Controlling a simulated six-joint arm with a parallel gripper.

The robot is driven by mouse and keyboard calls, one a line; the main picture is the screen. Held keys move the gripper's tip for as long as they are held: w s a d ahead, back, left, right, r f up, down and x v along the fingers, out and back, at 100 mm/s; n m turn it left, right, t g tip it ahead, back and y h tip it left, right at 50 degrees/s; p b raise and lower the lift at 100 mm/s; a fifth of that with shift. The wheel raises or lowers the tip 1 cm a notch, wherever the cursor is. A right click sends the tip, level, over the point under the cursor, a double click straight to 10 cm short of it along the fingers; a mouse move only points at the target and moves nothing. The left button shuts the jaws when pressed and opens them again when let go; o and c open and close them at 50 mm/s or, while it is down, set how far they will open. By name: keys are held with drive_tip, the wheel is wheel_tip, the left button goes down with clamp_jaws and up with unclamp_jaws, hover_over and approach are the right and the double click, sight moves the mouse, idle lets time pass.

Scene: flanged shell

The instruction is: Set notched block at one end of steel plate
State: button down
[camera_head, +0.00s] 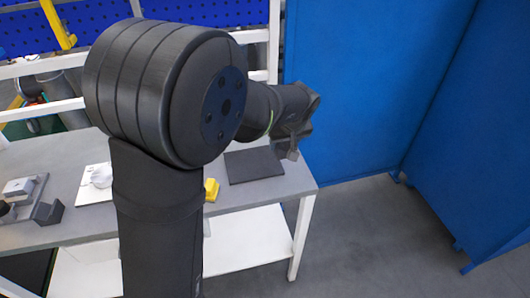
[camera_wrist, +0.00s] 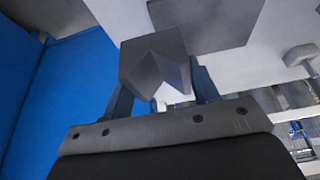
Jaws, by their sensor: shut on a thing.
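The notched block (camera_wrist: 143,62) is grey with a V-shaped notch and sits between the two fingers of my gripper (camera_wrist: 162,85) in the wrist view. My gripper (camera_head: 294,145) is shut on it. In the head view the gripper hangs beyond the right part of the table, with the block only a small grey shape. A grey plate (camera_head: 28,208) at the table's far left looks like the steel plate. It bears grey blocks, and the left picture edge cuts it off. My gripper is far to the right of it.
The grey table (camera_head: 75,172) also bears a dark flat mat (camera_head: 254,166), a yellow block (camera_head: 211,189) and a white sheet (camera_head: 91,195) with a round white part. My arm hides the table's middle. Blue panels (camera_head: 360,90) stand at the right; a blue pegboard is behind.

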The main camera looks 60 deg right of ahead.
drive_tip(key=w+f, duration=0.1)
drive_tip(key=w, duration=0.1)
drive_tip(key=w+d+f, duration=0.1)
drive_tip(key=w, duration=0.1)
drive_tip(key=w+f, duration=0.2)
drive_tip(key=shift+w+d, duration=0.3)
drive_tip(key=shift+d, duration=0.1)
drive_tip(key=shift+f, duration=1.95)
drive_tip(key=shift+f, duration=0.15)
drive_tip(key=c, duration=0.5)
unclamp_jaws()
drive_tip(key=v, duration=1.2)
